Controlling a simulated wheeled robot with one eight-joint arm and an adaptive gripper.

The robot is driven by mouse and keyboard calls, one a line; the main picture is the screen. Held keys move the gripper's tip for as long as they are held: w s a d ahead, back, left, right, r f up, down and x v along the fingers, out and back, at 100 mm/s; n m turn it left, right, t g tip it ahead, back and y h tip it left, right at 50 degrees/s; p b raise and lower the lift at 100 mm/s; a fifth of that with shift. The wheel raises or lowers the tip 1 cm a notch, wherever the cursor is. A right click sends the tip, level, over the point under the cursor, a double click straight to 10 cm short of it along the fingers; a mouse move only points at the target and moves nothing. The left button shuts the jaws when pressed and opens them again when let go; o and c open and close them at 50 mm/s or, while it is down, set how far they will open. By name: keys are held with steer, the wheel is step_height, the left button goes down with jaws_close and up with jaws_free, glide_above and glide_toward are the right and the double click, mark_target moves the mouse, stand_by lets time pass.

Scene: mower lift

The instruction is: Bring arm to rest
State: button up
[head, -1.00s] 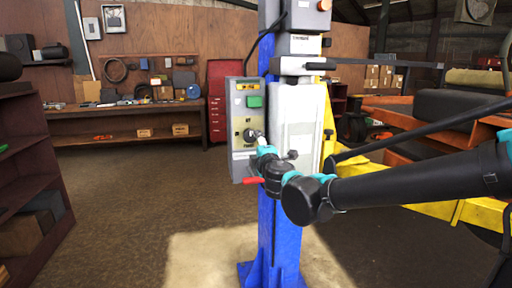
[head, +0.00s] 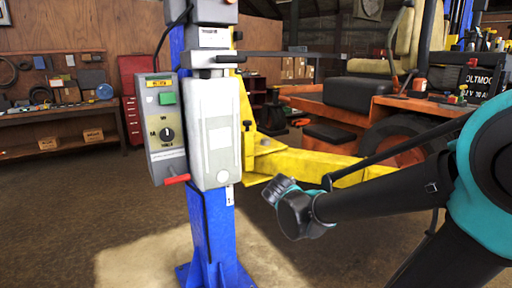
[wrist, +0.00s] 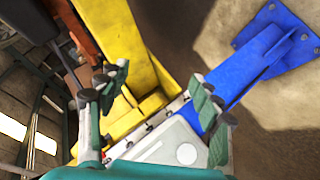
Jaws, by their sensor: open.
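My gripper (wrist: 160,73) is open in the wrist view, with one finger at left and one at right and nothing between them. The yellow lift arm, the grey-white housing and the blue post show beyond the fingers, tilted in this view. In the head view my black and teal arm reaches in from the right, and its wrist end is right of and below the control box (head: 163,125), apart from it. The fingers cannot be made out there. The box has a green button (head: 166,98), a black rotary knob (head: 167,134) and a red handle (head: 177,179).
The blue lift post (head: 208,240) stands on the floor with a white housing (head: 215,130). A yellow lift arm (head: 345,168) extends right behind my arm. An orange mower (head: 345,100) stands at right. A workbench (head: 60,115) and open floor are at left.

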steer(key=s+d+f+m+g, duration=0.3)
steer(key=s+d+f+m, duration=0.1)
steer(key=s+d+f, duration=0.35)
steer(key=s+d+f+m+g+y, duration=0.2)
steer(key=s+f+m+g, duration=0.2)
steer(key=s+f, duration=0.5)
steer(key=s, duration=0.3)
steer(key=shift+s+m, duration=0.2)
steer(key=shift+m, duration=0.2)
